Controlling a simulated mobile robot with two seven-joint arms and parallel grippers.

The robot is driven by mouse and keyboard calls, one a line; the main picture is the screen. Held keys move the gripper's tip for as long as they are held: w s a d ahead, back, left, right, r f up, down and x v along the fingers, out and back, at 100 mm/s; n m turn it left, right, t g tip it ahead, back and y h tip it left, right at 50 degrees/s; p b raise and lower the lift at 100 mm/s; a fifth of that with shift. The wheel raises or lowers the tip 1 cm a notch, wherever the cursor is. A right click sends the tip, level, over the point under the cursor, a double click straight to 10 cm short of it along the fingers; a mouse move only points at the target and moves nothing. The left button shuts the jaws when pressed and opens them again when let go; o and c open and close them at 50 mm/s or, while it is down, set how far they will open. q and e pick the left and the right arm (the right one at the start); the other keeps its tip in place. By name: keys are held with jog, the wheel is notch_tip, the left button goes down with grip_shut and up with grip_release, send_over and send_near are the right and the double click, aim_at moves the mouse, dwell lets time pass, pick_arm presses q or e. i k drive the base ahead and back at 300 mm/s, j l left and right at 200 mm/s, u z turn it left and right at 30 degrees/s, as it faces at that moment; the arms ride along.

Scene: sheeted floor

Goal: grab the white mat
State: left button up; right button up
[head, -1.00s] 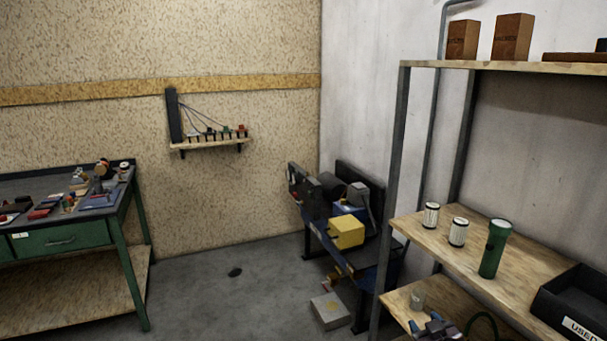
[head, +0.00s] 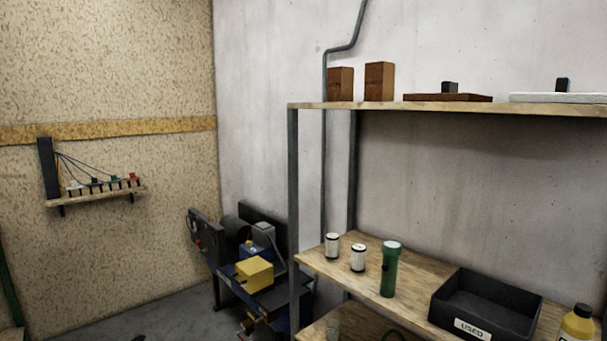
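A flat white slab (head: 556,98), which looks like the white mat, lies on the top shelf at the far right of the head view. Its right end is near the picture's edge. A small dark block (head: 562,84) stands on or just behind it; I cannot tell which. Neither of my grippers shows in the head view.
The top shelf (head: 385,107) also holds two brown blocks (head: 378,82) and a flat brown slab (head: 447,97) with a dark block. The lower shelf holds white cylinders, a green flashlight (head: 390,268), a black bin (head: 487,304) and a yellow bottle (head: 577,324). A machine bench (head: 255,270) stands left.

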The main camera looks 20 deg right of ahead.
aim_at(561, 95)
jog(key=k+z, duration=0.1)
jog(key=z, duration=0.35)
jog(key=k+j+z, duration=0.1)
jog(key=z, duration=0.75)
jog(key=k+z, duration=0.15)
jog(key=z, duration=0.3)
